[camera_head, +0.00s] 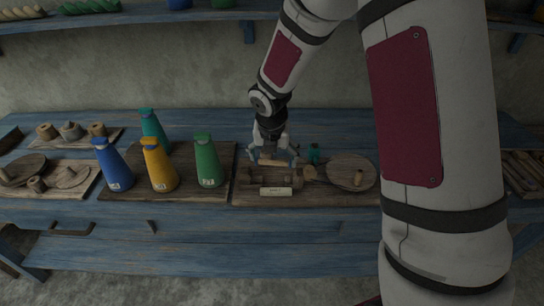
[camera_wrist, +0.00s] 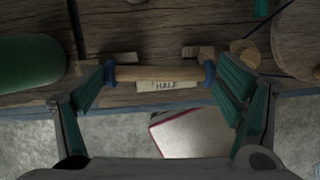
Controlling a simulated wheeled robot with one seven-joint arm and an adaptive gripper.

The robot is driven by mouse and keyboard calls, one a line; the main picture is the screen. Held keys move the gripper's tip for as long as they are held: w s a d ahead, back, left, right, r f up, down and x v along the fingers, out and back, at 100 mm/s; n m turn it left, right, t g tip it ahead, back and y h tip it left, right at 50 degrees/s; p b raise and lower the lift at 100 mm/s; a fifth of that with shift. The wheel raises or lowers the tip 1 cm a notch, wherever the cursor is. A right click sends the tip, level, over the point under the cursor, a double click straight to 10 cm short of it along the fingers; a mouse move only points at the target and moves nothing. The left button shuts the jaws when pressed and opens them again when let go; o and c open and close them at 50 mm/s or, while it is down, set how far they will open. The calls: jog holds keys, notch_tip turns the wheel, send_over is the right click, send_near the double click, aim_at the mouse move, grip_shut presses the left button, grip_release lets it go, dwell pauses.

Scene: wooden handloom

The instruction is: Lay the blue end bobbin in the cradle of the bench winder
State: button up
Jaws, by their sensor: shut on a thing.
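The blue end bobbin (camera_wrist: 160,73), a pale wooden rod with a blue cap at each end, lies level between the two fingers of my gripper (camera_wrist: 158,84) in the wrist view. The fingers press on its ends. In the head view my gripper (camera_head: 273,157) holds the bobbin (camera_head: 272,163) over the bench winder's board. The cradle (camera_wrist: 198,52) shows as two wooden blocks just beyond the bobbin in the wrist view. In the head view the cradle (camera_head: 257,183) is a low wooden piece below the gripper. I cannot tell whether the bobbin touches it.
A tag reading HALF (camera_wrist: 166,86) is by the bobbin. A round wooden disc (camera_head: 345,170) and a small teal piece (camera_head: 313,153) are to the right.

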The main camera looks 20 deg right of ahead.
aim_at(272, 162)
jog(key=shift+w+n, duration=0.15)
jog(key=shift+n, duration=0.45)
jog(key=shift+a+f, duration=0.1)
jog(key=shift+f, duration=0.05)
notch_tip(272, 162, down, 3)
jog(key=b, duration=0.4)
jog(key=shift+f, duration=0.1)
jog(key=shift+f+b, duration=1)
jog(key=shift+f, duration=0.75)
jog(key=shift+c, duration=1.1)
jog(key=shift+s+f, duration=0.1)
jog(key=shift+s, duration=0.1)
jog(key=o, duration=0.8)
jog(key=shift+f, duration=0.1)
jog(key=shift+o, duration=0.2)
